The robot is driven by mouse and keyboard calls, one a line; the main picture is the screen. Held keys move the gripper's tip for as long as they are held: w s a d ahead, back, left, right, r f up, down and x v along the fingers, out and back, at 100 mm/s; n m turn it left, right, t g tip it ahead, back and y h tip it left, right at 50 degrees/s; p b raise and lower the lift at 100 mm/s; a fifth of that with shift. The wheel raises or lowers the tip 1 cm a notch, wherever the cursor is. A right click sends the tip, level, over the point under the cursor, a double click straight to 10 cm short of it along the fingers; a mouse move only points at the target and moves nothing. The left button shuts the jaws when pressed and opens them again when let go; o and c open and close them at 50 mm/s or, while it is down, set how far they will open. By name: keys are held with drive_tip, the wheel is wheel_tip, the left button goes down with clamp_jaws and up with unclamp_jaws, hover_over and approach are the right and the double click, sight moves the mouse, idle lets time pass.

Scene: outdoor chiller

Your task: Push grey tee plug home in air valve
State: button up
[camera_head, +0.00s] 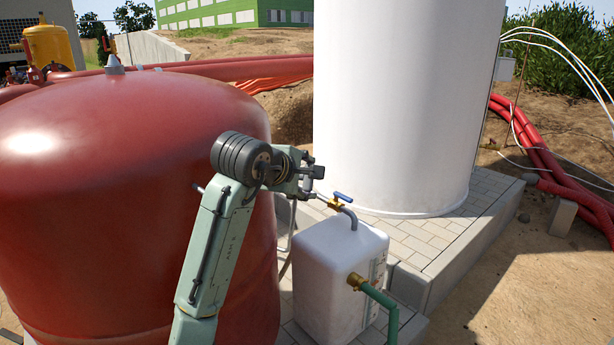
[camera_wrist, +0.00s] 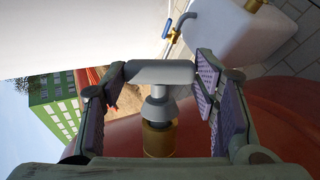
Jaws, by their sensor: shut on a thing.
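My gripper (camera_wrist: 160,78) is shut on the grey tee plug (camera_wrist: 160,72) in the wrist view. Its two purple-padded fingers stand at either end of the plug's pale crossbar. The plug's short stem and grey cone-shaped collar line up with a brass cylinder (camera_wrist: 158,138), which seems to be the air valve's body. I cannot tell how deep the plug sits in it. In the head view my gripper (camera_head: 308,181) is just beyond the red tank (camera_head: 130,170), above and left of the white container. The plug is too small to make out there.
The white container (camera_head: 330,262) has a brass tap with a blue lever (camera_head: 342,198) close to my gripper, and a green hose (camera_head: 382,298) at its front. A large white cylinder (camera_head: 405,90) stands behind on a paved plinth.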

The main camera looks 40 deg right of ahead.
drive_tip(key=shift+w+a, duration=0.35)
drive_tip(key=shift+w, duration=0.1)
drive_tip(key=o, duration=1.8)
drive_tip(key=o, duration=0.5)
drive_tip(key=shift+c, duration=0.2)
drive_tip(key=p+v, duration=0.4)
drive_tip(key=v, duration=0.3)
